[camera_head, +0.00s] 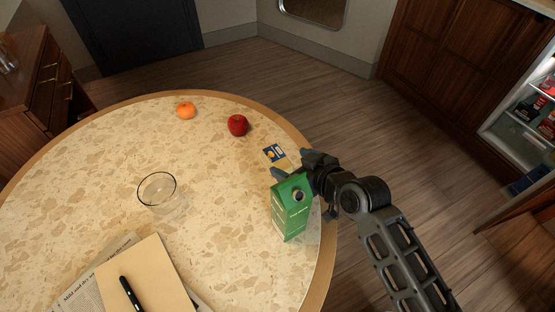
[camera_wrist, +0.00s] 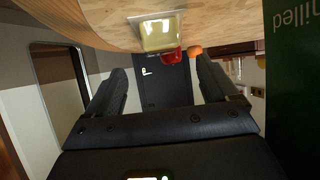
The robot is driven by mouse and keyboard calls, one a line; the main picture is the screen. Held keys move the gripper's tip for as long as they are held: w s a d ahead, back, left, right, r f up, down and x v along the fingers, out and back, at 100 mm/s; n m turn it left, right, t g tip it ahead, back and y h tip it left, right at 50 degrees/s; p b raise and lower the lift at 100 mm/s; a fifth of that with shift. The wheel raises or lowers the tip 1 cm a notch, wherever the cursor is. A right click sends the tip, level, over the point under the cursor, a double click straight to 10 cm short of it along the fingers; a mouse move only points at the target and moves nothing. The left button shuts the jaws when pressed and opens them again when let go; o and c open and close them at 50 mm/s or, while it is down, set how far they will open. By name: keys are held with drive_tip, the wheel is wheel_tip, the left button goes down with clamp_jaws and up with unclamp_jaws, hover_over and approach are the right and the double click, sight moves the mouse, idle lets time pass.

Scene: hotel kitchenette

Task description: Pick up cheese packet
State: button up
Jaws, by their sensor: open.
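The cheese packet (camera_head: 274,153) lies flat on the round table near its right edge, with a blue label and a pale yellow part. In the wrist view the packet (camera_wrist: 160,33) shows as a pale yellow block on the table, beyond the fingertips and roughly midway between them. My gripper (camera_head: 292,165) is open and empty, just short of the packet on its near side. In the wrist view both fingers of my gripper (camera_wrist: 162,72) are spread apart, with nothing between them. The gripper hides part of the packet's near right side in the head view.
A green carton (camera_head: 291,211) stands upright close beside my gripper; it fills the wrist view's right edge (camera_wrist: 293,90). A red apple (camera_head: 238,125) and an orange (camera_head: 186,110) lie farther back. A glass bowl (camera_head: 157,190), folder (camera_head: 150,275) and pen (camera_head: 130,294) are left.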

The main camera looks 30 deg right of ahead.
sight(278, 157)
drive_tip(key=shift+p+x, duration=0.35)
drive_tip(key=shift+x, duration=2.4)
drive_tip(key=shift+s, duration=0.1)
drive_tip(key=c, duration=1.4)
drive_tip(key=shift+c, duration=0.2)
